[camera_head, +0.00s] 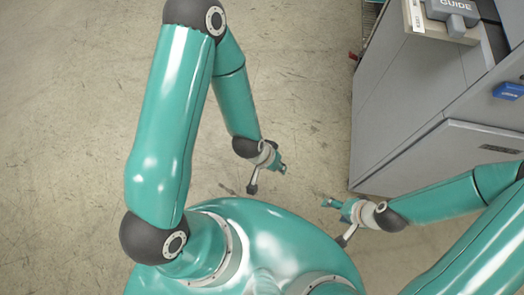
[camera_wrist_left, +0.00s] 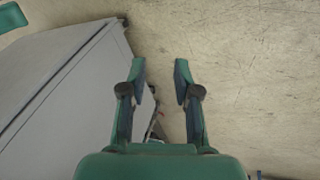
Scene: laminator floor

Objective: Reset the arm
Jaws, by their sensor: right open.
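My left arm comes in from the left in the head view and bends down over the floor. Its gripper (camera_head: 279,164) hangs above bare floor to the left of the grey cabinet. In the left wrist view the two fingers of this left gripper (camera_wrist_left: 160,70) stand apart with nothing between them. My right arm comes in from the lower right. Its gripper (camera_head: 334,204) points left, open and empty, near the cabinet's lower corner. The two grippers face each other across a gap and do not touch.
A grey cabinet or machine (camera_head: 395,125) stands at the right, close to my right arm. A grey block marked GUIDE (camera_head: 455,8) sits on its top. A blue part (camera_head: 508,90) is on its front. The concrete floor (camera_head: 300,60) is clear at the upper middle.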

